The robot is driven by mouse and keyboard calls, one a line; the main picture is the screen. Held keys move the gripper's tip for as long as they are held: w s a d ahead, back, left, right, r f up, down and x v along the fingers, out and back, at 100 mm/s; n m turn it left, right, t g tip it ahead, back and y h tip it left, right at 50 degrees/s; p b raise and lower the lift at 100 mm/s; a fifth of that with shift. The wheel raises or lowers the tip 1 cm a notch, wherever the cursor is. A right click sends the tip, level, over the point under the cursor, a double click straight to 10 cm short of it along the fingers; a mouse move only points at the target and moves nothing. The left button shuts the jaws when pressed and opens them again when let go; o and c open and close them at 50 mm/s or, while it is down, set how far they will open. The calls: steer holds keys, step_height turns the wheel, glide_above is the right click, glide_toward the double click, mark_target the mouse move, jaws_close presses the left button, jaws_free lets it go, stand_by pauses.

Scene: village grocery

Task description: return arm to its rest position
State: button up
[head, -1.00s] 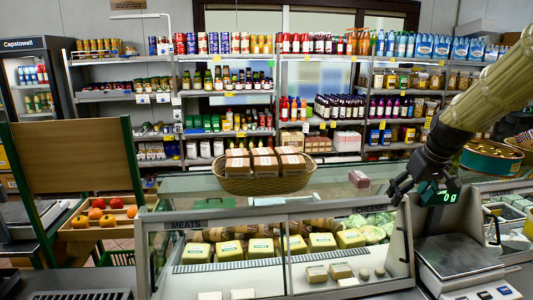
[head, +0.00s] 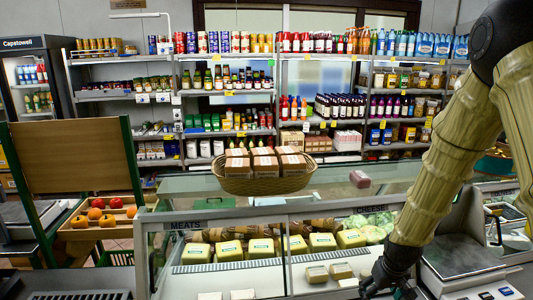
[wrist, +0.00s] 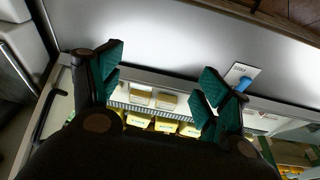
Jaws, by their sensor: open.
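My arm stands at the right of the head view, bent, with its forearm hanging down. My gripper (head: 388,290) is low in front of the glass counter (head: 290,190), near the scale, and is partly cut off by the bottom edge. In the wrist view my gripper (wrist: 158,85) shows its two teal-padded fingers spread wide apart. Nothing is between the fingers. Beyond them are the edge of the counter and cheese packs (wrist: 165,102) behind glass.
A wicker basket of boxes (head: 262,185) stands on the counter, with a small pink pack (head: 359,179) to its right. A scale (head: 460,258) stands beside my arm at the right. A fruit crate (head: 100,230) is at the left. Stocked shelves line the back wall.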

steer(key=s+a+f+g, duration=0.1)
steer(key=s+a+f, duration=0.3)
steer(key=s+f, duration=0.8)
steer(key=s+a+f+g, duration=0.1)
steer(key=s+a+f, duration=0.2)
steer(key=s+f, duration=0.85)
steer(key=s+a+f+m, duration=0.1)
steer(key=s+a+f, duration=0.1)
steer(key=s, duration=0.4)
steer(key=s+a+f, duration=0.1)
steer(key=s, duration=0.6)
step_height(320, 180, down, 7)
steer(key=b, duration=0.7)
steer(key=shift+g, duration=0.4)
steer(key=shift+f, duration=0.1)
